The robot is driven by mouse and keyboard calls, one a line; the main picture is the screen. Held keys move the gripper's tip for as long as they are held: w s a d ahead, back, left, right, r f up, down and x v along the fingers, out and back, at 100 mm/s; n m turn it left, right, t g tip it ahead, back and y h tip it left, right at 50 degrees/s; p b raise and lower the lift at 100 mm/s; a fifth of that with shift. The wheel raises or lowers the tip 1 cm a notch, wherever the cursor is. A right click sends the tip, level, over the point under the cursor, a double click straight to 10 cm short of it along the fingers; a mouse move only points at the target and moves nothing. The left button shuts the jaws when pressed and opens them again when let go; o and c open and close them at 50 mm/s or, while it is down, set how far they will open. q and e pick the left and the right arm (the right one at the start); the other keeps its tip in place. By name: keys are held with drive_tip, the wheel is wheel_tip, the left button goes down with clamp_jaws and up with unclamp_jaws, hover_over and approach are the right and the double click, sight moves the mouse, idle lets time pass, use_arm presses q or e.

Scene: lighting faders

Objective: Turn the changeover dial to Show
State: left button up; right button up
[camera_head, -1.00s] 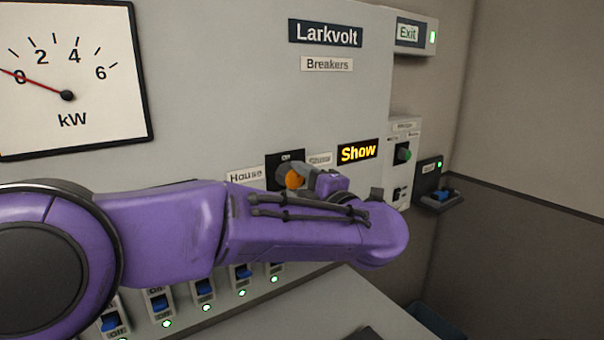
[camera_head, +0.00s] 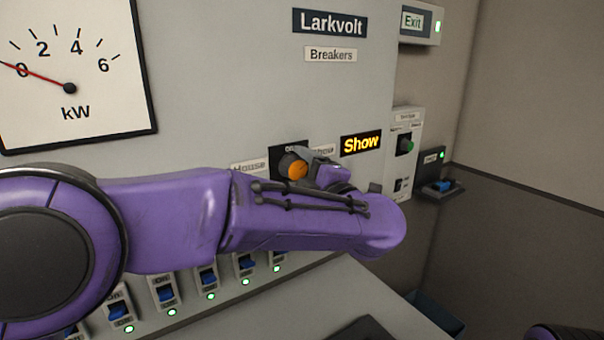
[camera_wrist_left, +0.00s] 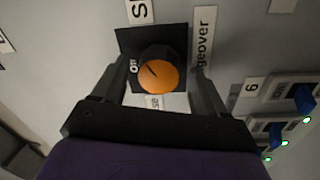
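The changeover dial (camera_head: 293,168) has an orange face on a black plate. It also shows in the left wrist view (camera_wrist_left: 158,76), where its dark pointer mark slants up and left, roughly between the Off mark and the label starting with S. My left gripper (camera_head: 318,173) is at the dial. In the left wrist view its fingers (camera_wrist_left: 157,88) stand apart on either side of the dial, with gaps showing; contact is not visible. A Show sign (camera_head: 361,145) is lit yellow. The House label (camera_head: 249,166) is partly covered by my left arm. My right gripper is out of view.
A row of blue breaker switches (camera_head: 207,278) with green lights runs below my left arm. A kW meter (camera_head: 70,75) is at left. A small box with a green knob (camera_head: 406,146) and a blue-button unit (camera_head: 441,186) are at right.

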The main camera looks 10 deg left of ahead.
use_arm(q)
drive_tip(key=shift+d, duration=0.1)
drive_tip(key=b+v, duration=0.4)
drive_tip(key=v, duration=0.6)
drive_tip(key=shift+s+d, duration=0.15)
drive_tip(key=shift+s, duration=0.05)
